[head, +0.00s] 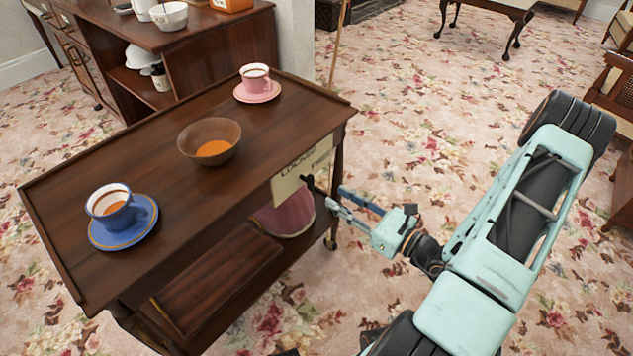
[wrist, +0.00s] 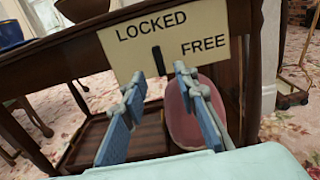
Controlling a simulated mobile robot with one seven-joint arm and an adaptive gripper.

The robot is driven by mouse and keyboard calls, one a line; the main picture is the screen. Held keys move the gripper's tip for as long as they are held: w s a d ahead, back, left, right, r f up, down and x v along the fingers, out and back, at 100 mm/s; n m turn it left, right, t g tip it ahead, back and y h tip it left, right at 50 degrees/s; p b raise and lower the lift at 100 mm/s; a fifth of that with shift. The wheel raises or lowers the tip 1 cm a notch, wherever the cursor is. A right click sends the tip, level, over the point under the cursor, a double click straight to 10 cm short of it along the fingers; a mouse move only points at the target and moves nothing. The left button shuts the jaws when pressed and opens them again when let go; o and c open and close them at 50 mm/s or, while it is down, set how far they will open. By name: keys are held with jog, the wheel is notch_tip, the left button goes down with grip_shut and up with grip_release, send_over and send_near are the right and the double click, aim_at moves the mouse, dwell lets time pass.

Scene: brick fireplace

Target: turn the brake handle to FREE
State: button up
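A cream plate (wrist: 120,55) with the words LOCKED and FREE is fixed to the end of the wooden trolley (head: 80,190); it also shows in the head view (head: 287,190). The black brake handle (wrist: 158,60) stands out from the plate, below LOCKED and left of FREE; in the head view it is a small dark bar (head: 308,183). My gripper (wrist: 160,78) is open, its blue-padded fingers apart on either side of the handle's lower end as seen from the wrist. It also shows in the head view (head: 336,198), close to the plate. I cannot tell whether a finger touches the handle.
The trolley top carries a blue cup on a saucer (head: 122,236), a brown bowl (head: 209,140) and a pink cup on a saucer (head: 257,94). A round pink object (head: 290,215) is on the lower shelf. Carpet right of the trolley is clear around my arm.

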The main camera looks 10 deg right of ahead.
aim_at(313, 183)
jog(key=b+x, duration=0.1)
jog(key=x, duration=0.9)
jog(key=shift+a+b, duration=0.1)
jog(key=shift+b, duration=0.3)
grip_shut()
